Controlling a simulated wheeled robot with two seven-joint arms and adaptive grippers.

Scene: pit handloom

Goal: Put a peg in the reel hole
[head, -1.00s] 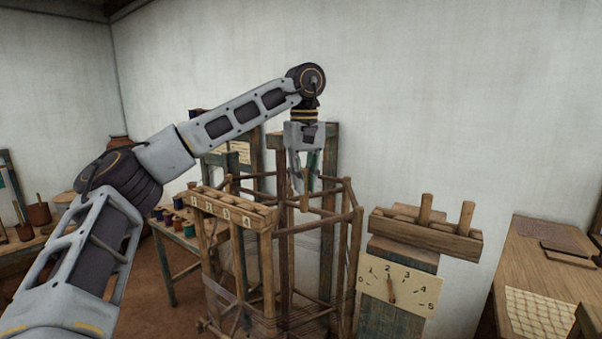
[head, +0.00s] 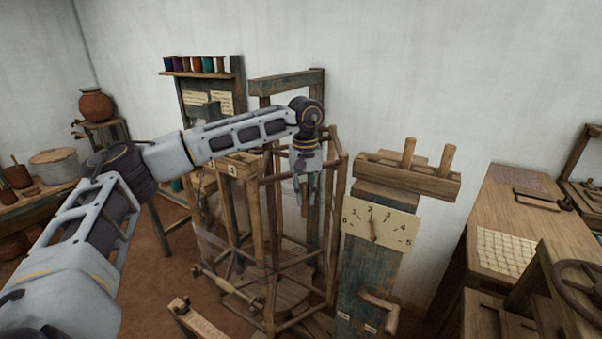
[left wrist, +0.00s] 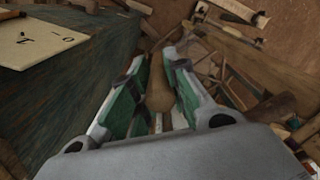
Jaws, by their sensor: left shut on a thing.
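My left gripper (head: 302,186) points down over the upright wooden reel frame (head: 334,225), near its upper rails. In the left wrist view, its green-padded fingers (left wrist: 158,92) are shut on a brown wooden peg (left wrist: 160,90). The peg's far end is hard to make out against the reel's bars, and I cannot tell whether it touches a hole. The reel holes are not clear in either view. Two other pegs (head: 409,152) stand upright in a wooden rack (head: 405,176) right of the reel. My right gripper is not in view.
A post with a numbered dial (head: 378,225) stands close to the right of the reel. A wooden table (head: 515,215) with a woven mat is further right. A thread shelf (head: 205,75) stands behind.

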